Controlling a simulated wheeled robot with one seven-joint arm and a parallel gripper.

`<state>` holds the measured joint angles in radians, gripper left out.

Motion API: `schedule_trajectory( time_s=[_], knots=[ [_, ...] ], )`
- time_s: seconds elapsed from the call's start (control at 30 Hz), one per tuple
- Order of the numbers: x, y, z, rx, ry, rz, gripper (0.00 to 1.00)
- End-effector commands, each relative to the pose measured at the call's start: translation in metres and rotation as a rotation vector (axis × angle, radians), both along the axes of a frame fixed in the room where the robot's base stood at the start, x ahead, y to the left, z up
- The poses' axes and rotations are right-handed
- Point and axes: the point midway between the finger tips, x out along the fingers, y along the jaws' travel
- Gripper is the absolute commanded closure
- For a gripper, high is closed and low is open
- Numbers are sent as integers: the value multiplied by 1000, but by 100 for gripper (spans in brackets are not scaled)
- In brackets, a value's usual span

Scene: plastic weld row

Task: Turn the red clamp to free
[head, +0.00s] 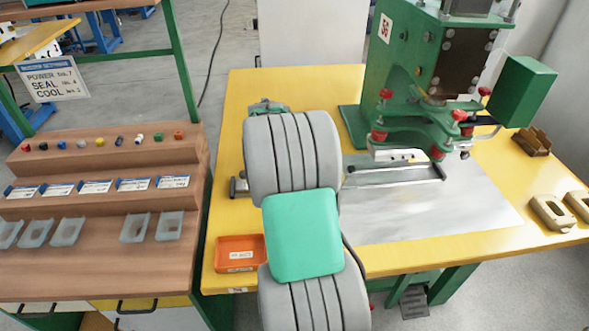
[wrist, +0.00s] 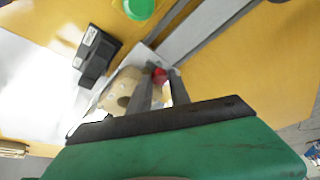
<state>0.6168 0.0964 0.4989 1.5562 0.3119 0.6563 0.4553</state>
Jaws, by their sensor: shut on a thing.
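In the wrist view my gripper (wrist: 161,84) has its two dark fingers close together around a small red piece, which I take for the red clamp (wrist: 159,75). Only a bit of the clamp shows between the fingertips, and its turn position cannot be read. A tan rounded part (wrist: 122,88) with a dark hole lies beside the fingers. In the head view my own arm covers the gripper and the clamp.
A green welding press (head: 400,60) with red knobs stands on the yellow table (head: 240,100). An orange tray (head: 240,254) sits at the table's front left. A wooden stepped rack (head: 100,225) stands left. A black labelled box (wrist: 96,56) and green round button (wrist: 139,8) are near the gripper.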

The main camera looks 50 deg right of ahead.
Motion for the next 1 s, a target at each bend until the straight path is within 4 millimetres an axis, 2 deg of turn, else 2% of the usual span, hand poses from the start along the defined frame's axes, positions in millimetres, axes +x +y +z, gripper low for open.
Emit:
schedule_trajectory(
  time_s=[0.17, 0.2, 0.3, 0.6, 0.9, 1.0],
  knots=[
    [0, 0, 0, 0, -1, 0, 100],
    [0, 0, 0, 0, -1, 0, 76],
    [0, 0, 0, 0, -1, 1, 68],
    [0, 1, 4, -1, -1, 1, 68],
    [-5, 22, 56, -2, -3, 2, 68],
    [-7, 27, 68, -2, -2, 2, 68]
  ],
)
